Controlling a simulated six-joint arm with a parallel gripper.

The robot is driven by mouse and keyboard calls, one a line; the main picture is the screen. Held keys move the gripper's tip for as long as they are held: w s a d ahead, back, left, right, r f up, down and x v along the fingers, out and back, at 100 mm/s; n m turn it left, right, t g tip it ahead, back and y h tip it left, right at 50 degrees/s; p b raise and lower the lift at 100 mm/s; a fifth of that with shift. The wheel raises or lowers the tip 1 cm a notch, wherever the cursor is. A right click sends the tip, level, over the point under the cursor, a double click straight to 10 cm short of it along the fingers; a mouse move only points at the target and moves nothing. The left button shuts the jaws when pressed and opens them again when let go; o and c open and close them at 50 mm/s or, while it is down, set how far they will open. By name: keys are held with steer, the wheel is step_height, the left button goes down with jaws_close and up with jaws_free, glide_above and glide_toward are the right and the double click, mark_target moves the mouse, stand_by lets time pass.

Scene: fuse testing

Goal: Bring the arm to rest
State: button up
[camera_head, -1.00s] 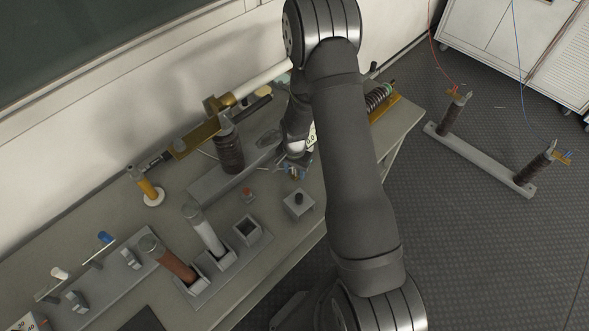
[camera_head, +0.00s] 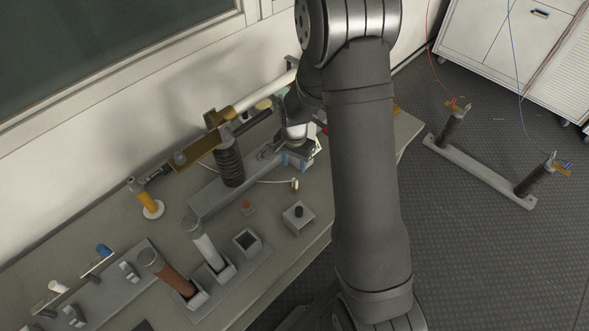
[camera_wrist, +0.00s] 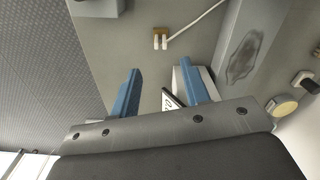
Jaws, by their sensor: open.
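My gripper (camera_wrist: 162,95) is in the wrist view with its two blue fingers apart and nothing held between them. In the head view my gripper (camera_head: 297,160) is partly hidden by my own arm and hangs over the far part of the workbench (camera_head: 285,235). In the wrist view a white box with dark markings (camera_wrist: 170,100) shows behind the fingers, partly covered by them. A small tan two-pronged piece (camera_wrist: 160,38) with a white cable lies on the bench ahead of the fingertips.
A fuse assembly with a dark ribbed insulator (camera_head: 229,168) and white tube (camera_head: 262,88) stands left of my gripper. A holder with a brown cylinder (camera_head: 166,272) and a white cylinder (camera_head: 204,243) is nearer. Another insulator stand (camera_head: 480,172) is on the open floor at right.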

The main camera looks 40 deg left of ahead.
mark_target(294, 181)
steer(key=shift+r, duration=0.4)
steer(key=shift+f, duration=5.3)
steer(key=shift+f, duration=0.1)
